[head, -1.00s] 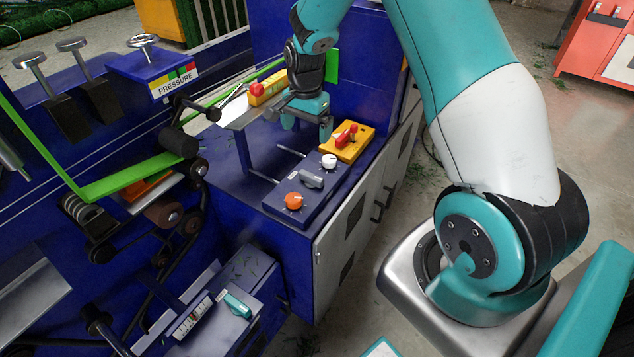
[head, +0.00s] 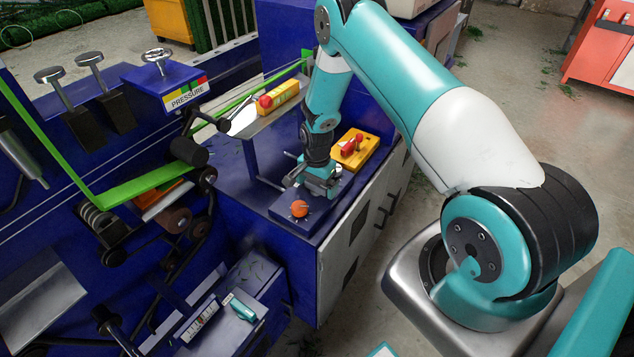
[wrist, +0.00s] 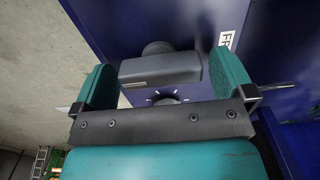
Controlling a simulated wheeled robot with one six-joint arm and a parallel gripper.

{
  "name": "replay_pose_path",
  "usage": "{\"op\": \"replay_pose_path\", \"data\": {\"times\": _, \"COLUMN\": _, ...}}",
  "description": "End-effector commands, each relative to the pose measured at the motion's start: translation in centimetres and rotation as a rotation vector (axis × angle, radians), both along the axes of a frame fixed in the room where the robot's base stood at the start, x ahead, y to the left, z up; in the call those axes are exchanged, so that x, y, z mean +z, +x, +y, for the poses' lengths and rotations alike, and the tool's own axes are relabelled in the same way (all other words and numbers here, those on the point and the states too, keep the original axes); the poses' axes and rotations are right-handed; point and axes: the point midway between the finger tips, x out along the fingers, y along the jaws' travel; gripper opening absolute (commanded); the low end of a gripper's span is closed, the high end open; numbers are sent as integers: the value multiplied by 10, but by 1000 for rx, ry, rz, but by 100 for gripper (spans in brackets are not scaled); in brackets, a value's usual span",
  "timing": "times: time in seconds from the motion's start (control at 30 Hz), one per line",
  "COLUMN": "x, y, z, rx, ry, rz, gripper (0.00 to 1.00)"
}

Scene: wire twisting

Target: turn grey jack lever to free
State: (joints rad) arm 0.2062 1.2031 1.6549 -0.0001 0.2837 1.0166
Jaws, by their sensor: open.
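The grey jack lever (wrist: 160,68) is a dark grey block-shaped handle in the wrist view, lying crosswise between my gripper's two teal fingers. My gripper (wrist: 162,78) is open, with a finger beyond each end of the lever and a gap at both ends. In the head view my gripper (head: 318,187) is down over the blue control panel (head: 292,222) and hides the lever. A white label (wrist: 226,40) with partly cut-off letters is to the right of the lever. White tick marks (wrist: 152,98) show just below the lever, partly covered by my gripper.
An orange knob (head: 299,208) is close in front of my gripper. A yellow box with a red handle (head: 354,148) is behind it to the right. Thin metal rods (head: 268,182) are on the left. The panel's right side drops to the floor.

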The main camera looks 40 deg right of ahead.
Motion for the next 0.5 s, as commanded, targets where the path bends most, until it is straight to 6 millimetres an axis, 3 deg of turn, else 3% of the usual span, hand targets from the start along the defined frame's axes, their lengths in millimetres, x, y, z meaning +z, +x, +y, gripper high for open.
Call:
{"op": "replay_pose_path", "data": {"times": 0.23, "x": 0, "y": 0, "z": 0, "rx": 1, "ry": 0, "rz": 0, "gripper": 98}}
{"op": "replay_pose_path", "data": {"times": 0.4, "x": 0, "y": 0, "z": 0, "rx": 1, "ry": 0, "rz": 0, "gripper": 59}}
{"op": "replay_pose_path", "data": {"times": 0.5, "x": 0, "y": 0, "z": 0, "rx": 1, "ry": 0, "rz": -1, "gripper": 57}}
